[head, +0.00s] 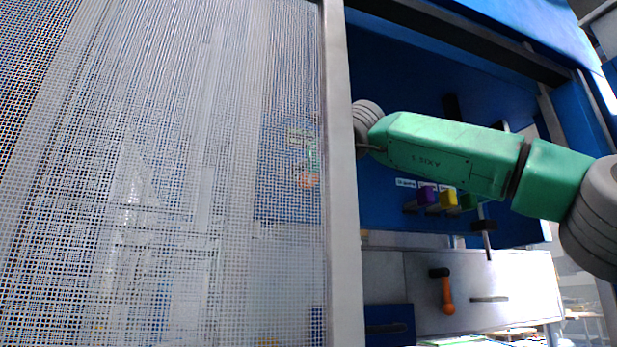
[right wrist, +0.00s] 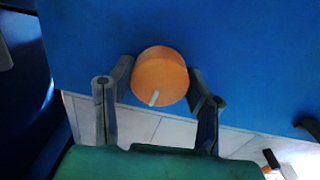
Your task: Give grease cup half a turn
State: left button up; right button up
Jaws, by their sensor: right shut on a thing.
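The grease cup (right wrist: 160,76) is an orange round knob with a white mark near its lower edge, on a blue panel (right wrist: 240,50) in the right wrist view. My right gripper (right wrist: 162,88) has one grey finger on each side of the cup and is shut on it. In the head view an orange spot (head: 308,180), likely the cup, shows dimly through the mesh. My right arm reaches behind the grey post there, and the gripper is hard to make out. My left gripper is not in view.
A mesh guard (head: 150,180) with a grey post (head: 343,180) fills the left of the head view. Purple (head: 427,195) and yellow (head: 448,199) blocks sit under my right arm. An orange-handled lever (head: 447,295) is on a pale panel below.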

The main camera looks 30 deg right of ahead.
jog(key=shift+n+p, duration=0.65)
jog(key=shift+n, duration=0.05)
jog(key=shift+f, duration=0.15)
jog(key=o, duration=1.2)
jog(key=shift+w, duration=0.1)
jog(key=shift+c, duration=0.2)
jog(key=shift+d, duration=0.1)
jog(key=v, duration=1.2)
jog(key=shift+f, duration=0.1)
